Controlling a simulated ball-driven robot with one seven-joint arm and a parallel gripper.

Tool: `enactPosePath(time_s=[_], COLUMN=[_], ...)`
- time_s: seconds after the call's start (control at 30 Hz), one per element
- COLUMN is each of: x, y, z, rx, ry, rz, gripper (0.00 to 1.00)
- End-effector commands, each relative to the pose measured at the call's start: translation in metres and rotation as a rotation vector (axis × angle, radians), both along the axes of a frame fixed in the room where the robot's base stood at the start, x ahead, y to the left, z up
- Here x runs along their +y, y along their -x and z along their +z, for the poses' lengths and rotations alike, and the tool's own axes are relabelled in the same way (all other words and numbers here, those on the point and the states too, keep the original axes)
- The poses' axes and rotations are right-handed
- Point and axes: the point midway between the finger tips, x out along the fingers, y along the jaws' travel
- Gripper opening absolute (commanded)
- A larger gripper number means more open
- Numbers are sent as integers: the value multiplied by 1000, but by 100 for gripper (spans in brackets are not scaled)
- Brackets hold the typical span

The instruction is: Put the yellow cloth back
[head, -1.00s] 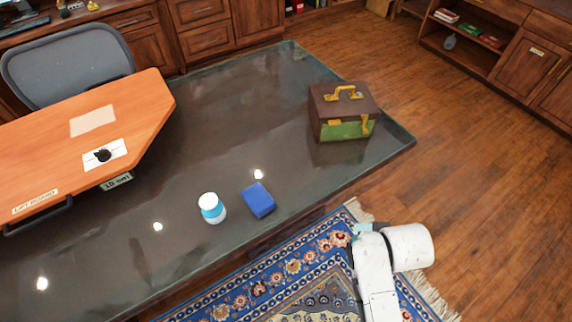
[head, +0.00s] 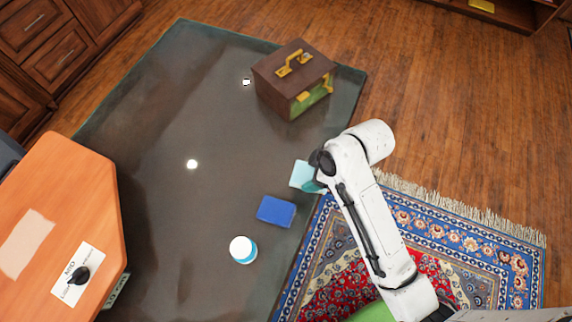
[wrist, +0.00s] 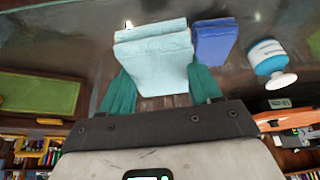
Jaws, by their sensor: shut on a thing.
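I see no yellow cloth in any view. My gripper (wrist: 160,84) has teal fingers and is shut on a light blue folded cloth (wrist: 155,50), with a finger on each side of it. The light blue cloth also shows in the head view (head: 302,174), at my gripper (head: 314,184) by the right edge of the dark glossy tabletop (head: 205,100). A darker blue folded cloth (head: 276,211) lies on the tabletop close by; it is beside the held cloth in the wrist view (wrist: 214,42).
A white and blue bottle (head: 243,250) stands near the blue cloth. A brown and green case (head: 278,75) with yellow handles sits at the tabletop's far end. An orange board (head: 75,190) is at left. A patterned rug (head: 470,238) covers the floor at right.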

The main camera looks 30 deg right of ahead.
Motion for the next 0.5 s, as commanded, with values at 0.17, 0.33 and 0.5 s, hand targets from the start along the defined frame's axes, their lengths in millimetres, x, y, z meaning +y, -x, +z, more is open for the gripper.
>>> enactPosePath(time_s=[0.17, 0.33, 0.5], x=[-5, -7, -7], y=[28, 47, 48], z=[29, 45, 45], rx=[-2, -3, -4], ry=[1, 1, 2], rz=[330, 556, 645], gripper=[24, 24, 24])
